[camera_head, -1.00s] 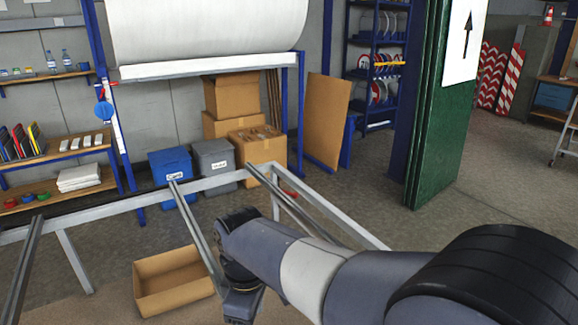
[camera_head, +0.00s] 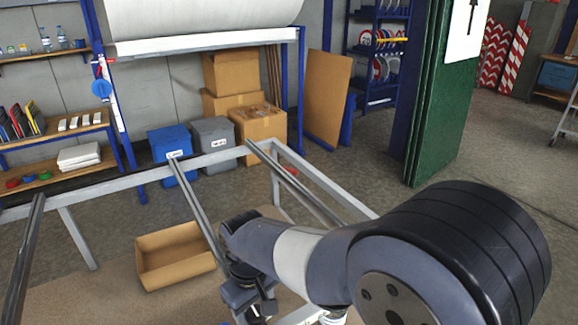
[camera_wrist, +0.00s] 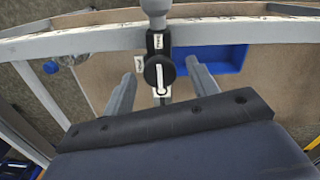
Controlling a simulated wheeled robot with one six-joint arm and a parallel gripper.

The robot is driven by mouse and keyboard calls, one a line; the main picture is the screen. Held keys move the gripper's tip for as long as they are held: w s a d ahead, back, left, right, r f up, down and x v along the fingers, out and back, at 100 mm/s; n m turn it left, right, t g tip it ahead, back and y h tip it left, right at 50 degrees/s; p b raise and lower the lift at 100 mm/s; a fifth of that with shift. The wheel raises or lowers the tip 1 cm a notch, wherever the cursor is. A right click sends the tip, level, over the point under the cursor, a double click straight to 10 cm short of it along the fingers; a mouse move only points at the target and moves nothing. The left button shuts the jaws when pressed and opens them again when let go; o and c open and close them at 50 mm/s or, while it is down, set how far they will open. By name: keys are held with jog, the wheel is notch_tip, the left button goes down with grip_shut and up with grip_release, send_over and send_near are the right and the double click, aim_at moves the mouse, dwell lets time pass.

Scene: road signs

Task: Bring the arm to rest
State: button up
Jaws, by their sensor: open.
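My arm (camera_head: 300,258) reaches from the lower right of the head view, bent, with its wrist low over the metal frame. My gripper (camera_wrist: 165,63) shows in the wrist view with its two grey fingers apart and nothing held between them. A black fitting with a white lever (camera_wrist: 159,74) appears between the fingers in the picture, below a grey rail. I cannot tell how far it is from the fingers. In the head view the gripper is small and partly cut off by the bottom edge.
A metal frame (camera_head: 112,187) with crossbars stands around the arm, with an open cardboard box (camera_head: 176,257) below it. A blue tray (camera_wrist: 222,58) lies beyond the fingers.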

jog(key=m, duration=0.5)
jog(key=shift+m+b, duration=0.3)
jog(key=m, duration=0.6)
jog(key=shift+b, duration=0.4)
jog(key=shift+r, duration=1.35)
jog(key=shift+d, duration=0.1)
